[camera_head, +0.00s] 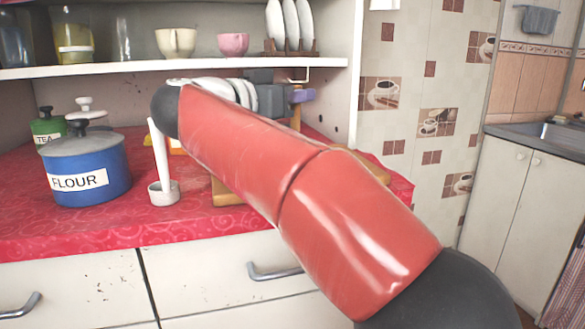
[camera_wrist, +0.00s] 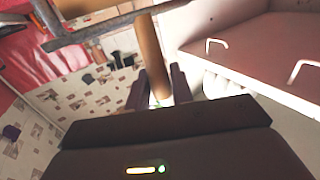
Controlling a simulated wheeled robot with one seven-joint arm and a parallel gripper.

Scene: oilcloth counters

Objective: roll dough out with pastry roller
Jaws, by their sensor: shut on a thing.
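In the wrist view, my gripper (camera_wrist: 158,78) is shut on a tan wooden cylinder, which looks like the pastry roller (camera_wrist: 151,48). The roller sticks out past the two dark fingers. In the head view, my red arm crosses the middle and hides much of the counter. A dark grey part of my gripper (camera_head: 263,97) shows behind the arm near the shelf. A wooden board (camera_head: 228,191) lies on the red counter, mostly covered by my arm. I cannot make out the dough.
On the red cloth counter (camera_head: 60,237) stand a blue flour pot (camera_head: 92,182), a green tea tin (camera_head: 48,127) and a white pestle in a small cup (camera_head: 163,194). A white shelf (camera_head: 180,68) with cups and plates hangs above. Drawers with handles (camera_head: 272,273) are below.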

